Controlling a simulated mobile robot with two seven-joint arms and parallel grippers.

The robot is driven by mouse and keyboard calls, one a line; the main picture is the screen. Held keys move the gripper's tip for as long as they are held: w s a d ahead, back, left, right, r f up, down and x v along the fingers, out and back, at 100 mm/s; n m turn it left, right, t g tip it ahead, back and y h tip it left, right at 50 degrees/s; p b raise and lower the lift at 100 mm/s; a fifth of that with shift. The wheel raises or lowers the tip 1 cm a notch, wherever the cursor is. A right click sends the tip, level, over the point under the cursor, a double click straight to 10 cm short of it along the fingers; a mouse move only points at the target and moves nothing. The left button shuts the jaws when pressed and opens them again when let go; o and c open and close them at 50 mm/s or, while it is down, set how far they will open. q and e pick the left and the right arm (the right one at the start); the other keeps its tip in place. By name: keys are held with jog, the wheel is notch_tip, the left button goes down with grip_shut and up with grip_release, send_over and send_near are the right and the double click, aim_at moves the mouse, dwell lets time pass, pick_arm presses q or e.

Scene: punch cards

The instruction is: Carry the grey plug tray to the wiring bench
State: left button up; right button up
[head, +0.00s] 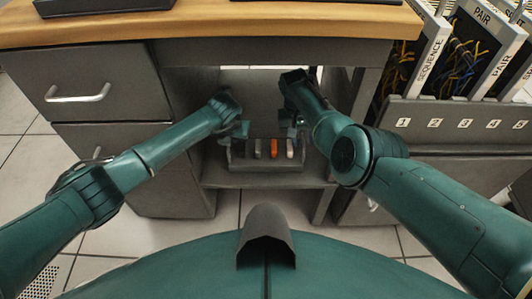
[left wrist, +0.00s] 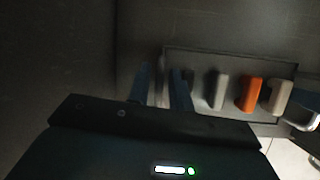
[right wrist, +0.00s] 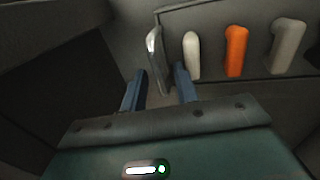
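The grey plug tray (head: 268,164) sits on a low shelf under a wooden-topped desk. It holds a row of upright plugs: dark, grey, orange (head: 273,148) and pale. My right gripper (right wrist: 160,72) is at the tray's right end, its fingers apart on either side of the silver handle (right wrist: 153,50), with gaps showing. My left gripper (left wrist: 158,70) is at the tray's left end, fingers apart. I cannot identify the wiring bench.
Cable racks labelled SEQUENCE and PAIR (head: 480,20) stand at the right. Tiled floor shows below.

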pick_arm(q)
jog(key=shift+w+f, duration=0.15)
jog(key=shift+f, duration=0.3)
pick_arm(e)
jog(key=shift+f, duration=0.4)
pick_arm(q)
jog(key=shift+c, duration=0.2)
pick_arm(e)
jog(key=shift+c, duration=0.2)
pick_arm(q)
grip_shut()
pick_arm(e)
jog(key=c, duration=0.5)
grip_shut()
